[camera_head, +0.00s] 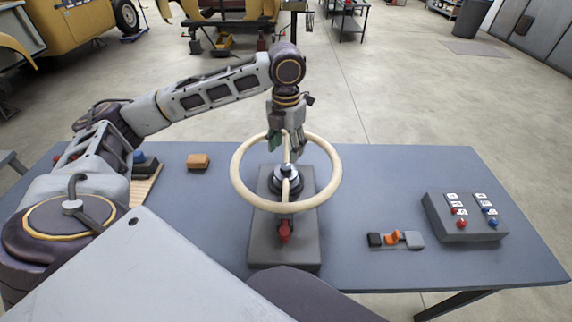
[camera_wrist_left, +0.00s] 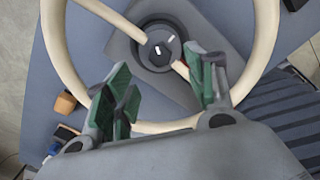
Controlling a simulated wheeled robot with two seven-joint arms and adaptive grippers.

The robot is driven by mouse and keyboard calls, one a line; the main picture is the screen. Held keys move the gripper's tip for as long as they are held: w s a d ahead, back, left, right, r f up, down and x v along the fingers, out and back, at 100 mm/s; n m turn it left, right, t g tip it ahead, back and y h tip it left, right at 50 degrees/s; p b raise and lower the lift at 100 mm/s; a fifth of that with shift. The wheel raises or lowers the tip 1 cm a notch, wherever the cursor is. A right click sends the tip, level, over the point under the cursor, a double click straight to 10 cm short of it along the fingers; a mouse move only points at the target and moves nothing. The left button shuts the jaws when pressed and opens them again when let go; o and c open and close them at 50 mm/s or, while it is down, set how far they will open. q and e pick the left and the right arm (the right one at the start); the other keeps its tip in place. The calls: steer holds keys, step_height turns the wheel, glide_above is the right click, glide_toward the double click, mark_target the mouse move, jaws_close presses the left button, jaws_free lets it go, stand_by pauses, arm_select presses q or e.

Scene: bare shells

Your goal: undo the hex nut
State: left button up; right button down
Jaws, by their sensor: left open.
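A cream handwheel (camera_head: 237,180) stands on a grey base block (camera_head: 268,252) on the table. At the hub is a small fitting that looks like the hex nut (camera_head: 287,169); in the left wrist view it shows as a dark, faceted piece (camera_wrist_left: 161,50) with light marks. My left gripper (camera_head: 288,154) points down above the hub, inside the wheel's ring as seen from the head. In the left wrist view my left gripper (camera_wrist_left: 166,82) is open, its green pads apart, with nothing between them. The nut appears beyond the fingertips, not gripped. My right gripper is in neither view.
The blue-grey table (camera_head: 365,195) has free room right of the wheel. A red piece (camera_head: 284,232) sits at the base's front. A switch box (camera_head: 465,218) and a small orange-and-grey part (camera_head: 394,239) lie to the right. An orange block (camera_head: 198,161) lies at the left.

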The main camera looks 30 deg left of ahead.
mark_target(286, 166)
arm_select(q)
step_height(286, 166, down, 6)
steer(key=shift+r, duration=0.25)
steer(key=shift+f, duration=0.8)
steer(key=c, duration=1.1)
steer(key=shift+o, duration=0.2)
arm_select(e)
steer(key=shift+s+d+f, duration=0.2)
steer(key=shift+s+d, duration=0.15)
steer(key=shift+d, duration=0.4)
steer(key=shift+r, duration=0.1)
